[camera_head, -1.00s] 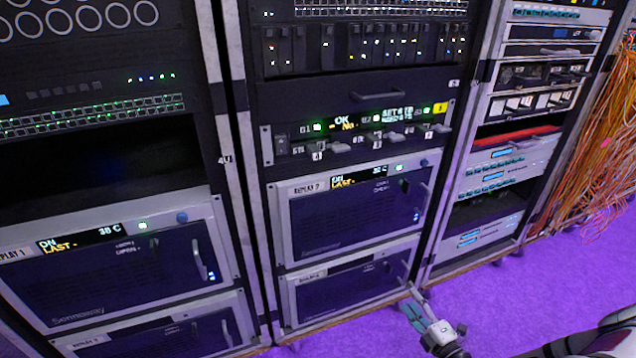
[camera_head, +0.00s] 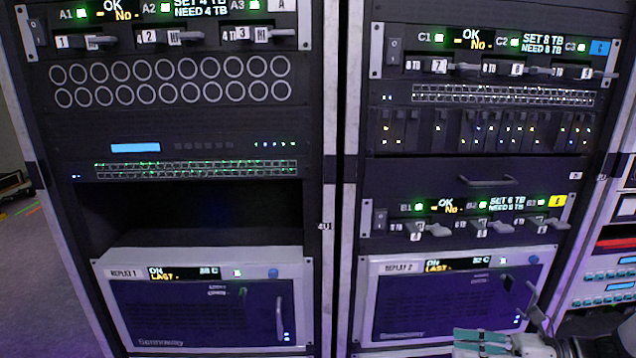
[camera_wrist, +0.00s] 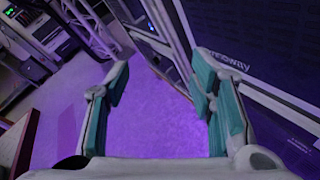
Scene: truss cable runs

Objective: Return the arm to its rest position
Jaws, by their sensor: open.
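My gripper (camera_wrist: 160,105) is open and empty in the wrist view. Its two teal-padded fingers stand apart over purple-lit floor (camera_wrist: 160,125). The rack front with a dark panel (camera_wrist: 265,50) lies close beyond the right finger; I cannot tell the exact gap. In the head view my gripper (camera_head: 482,342) shows at the bottom right, in front of the lower part of the REPLAY 2 unit (camera_head: 450,300). My wrist and arm run off the bottom right corner there.
The REPLAY 1 unit (camera_head: 200,305) with its handle is in the left rack. Drive-bay rows with protruding levers (camera_head: 440,229) are above REPLAY 2. Open floor (camera_head: 40,270) lies left of the racks. A brown edge (camera_wrist: 18,145) is at the lower left of the wrist view.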

